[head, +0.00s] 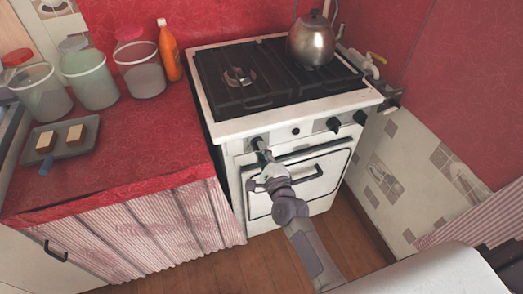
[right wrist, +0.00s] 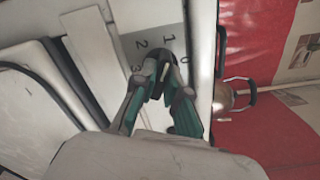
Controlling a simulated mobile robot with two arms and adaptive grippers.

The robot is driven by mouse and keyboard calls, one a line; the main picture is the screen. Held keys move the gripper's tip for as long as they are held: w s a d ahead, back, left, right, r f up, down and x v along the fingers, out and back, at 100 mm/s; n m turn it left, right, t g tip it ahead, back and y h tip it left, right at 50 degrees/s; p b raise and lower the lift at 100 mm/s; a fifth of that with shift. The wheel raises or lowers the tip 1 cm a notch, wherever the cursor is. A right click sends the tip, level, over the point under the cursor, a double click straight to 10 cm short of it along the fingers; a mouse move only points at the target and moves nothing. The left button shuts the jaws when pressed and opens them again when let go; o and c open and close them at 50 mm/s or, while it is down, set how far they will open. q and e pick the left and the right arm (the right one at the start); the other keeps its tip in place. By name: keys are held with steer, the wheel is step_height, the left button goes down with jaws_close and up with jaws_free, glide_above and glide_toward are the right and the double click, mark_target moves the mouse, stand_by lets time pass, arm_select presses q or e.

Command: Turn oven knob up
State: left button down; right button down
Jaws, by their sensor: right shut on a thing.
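The white stove (head: 240,128) stands at the right of the red counter, with knobs along its front panel. My right gripper (head: 262,151) reaches the panel's left end and is shut on the dark oven knob (head: 256,143) there. In the right wrist view my right gripper (right wrist: 164,72) has its fingertips together beside a grey dial plate (right wrist: 145,45) marked 0, 1, 2 and 3. The fingers hide most of the knob, so its exact setting cannot be read. My left gripper is not in view.
The oven door (head: 318,172) is closed below. A metal kettle (head: 312,42) stands on the stove top. Jars (head: 140,70), an orange bottle (head: 169,52) and a tray (head: 82,149) are on the red counter.

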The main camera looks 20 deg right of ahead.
steer(key=n+p, duration=0.2)
steer(key=n, duration=0.4)
steer(key=n+p, duration=0.2)
steer(key=n, duration=0.2)
steer(key=n+p, duration=0.1)
steer(key=n, duration=0.2)
steer(key=shift+n, duration=0.4)
steer(key=shift+n+p, duration=0.9)
steer(key=shift+n, duration=4)
steer(key=shift+f, duration=0.1)
steer(key=c, duration=1.2)
jaws_free()
